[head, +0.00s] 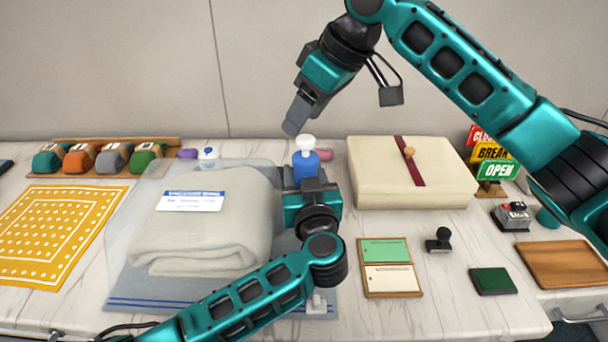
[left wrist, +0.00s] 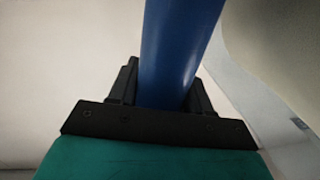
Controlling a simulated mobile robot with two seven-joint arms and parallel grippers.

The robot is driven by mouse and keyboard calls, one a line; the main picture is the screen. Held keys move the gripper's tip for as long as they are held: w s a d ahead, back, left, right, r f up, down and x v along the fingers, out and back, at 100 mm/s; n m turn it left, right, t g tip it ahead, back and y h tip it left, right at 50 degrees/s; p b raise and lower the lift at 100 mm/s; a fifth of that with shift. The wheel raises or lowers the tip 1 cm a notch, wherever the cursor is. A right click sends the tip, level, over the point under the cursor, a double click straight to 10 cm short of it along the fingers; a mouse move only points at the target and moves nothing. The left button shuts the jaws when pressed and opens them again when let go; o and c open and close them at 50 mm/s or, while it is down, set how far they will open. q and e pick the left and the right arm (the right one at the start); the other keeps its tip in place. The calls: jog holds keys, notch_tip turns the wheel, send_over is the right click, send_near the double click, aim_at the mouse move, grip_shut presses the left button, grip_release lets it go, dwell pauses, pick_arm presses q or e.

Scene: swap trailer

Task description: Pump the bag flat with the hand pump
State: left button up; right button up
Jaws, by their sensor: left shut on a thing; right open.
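The clear bag (head: 125,280) lies on the table at left centre with a folded cream blanket (head: 205,248) inside, which looks thick and puffy. A white label (head: 191,201) is on its top. The hand pump has a blue body (head: 306,165) and a white top (head: 306,142), and stands upright by the bag's right side. My left gripper (head: 308,180) is shut on the blue body, which also shows between its fingers in the left wrist view (left wrist: 175,60). My right gripper (head: 294,122) is open, just above and left of the white top, apparently empty. The pump's lower end is hidden.
A yellow cloth (head: 60,235) is at left, and colored rolls (head: 110,158) stand behind. A card tray (head: 390,268), a stamp (head: 439,240), a green pad (head: 492,281) and a wooden tray (head: 560,264) lie at right.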

aim_at(310, 138)
jog(key=shift+f, duration=2.75)
